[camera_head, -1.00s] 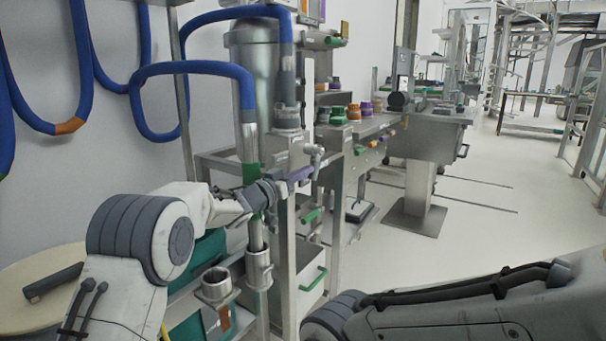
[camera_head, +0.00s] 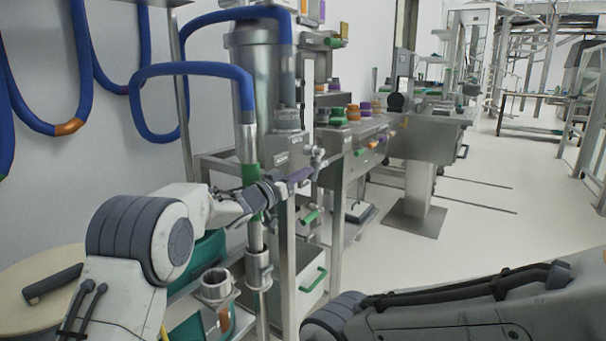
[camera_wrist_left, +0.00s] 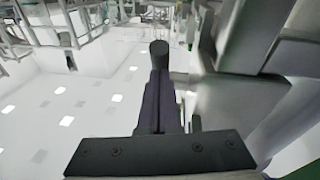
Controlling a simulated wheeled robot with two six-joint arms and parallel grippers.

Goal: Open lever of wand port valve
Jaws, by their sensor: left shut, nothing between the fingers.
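My left gripper (camera_head: 300,175) is shut, with its purple fingers together and nothing seen between them. It reaches past the upright steel wand with a green band (camera_head: 251,178). Its tips are close to a small steel valve fitting (camera_head: 317,155); I cannot tell whether they touch it. In the left wrist view the shut fingers (camera_wrist_left: 160,105) point away, and a dark grey round-ended piece (camera_wrist_left: 158,52) lies just beyond or over their tips. I cannot make out the lever clearly. My right gripper is outside the view; only my right arm shows.
A blue hose (camera_head: 190,68) runs into the wand. A steel vessel (camera_head: 255,65) stands behind. A steel bench (camera_head: 350,135) with coloured caps is to the right. A steel cup (camera_head: 216,286) is below the gripper. The floor (camera_head: 480,220) at right is mostly open.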

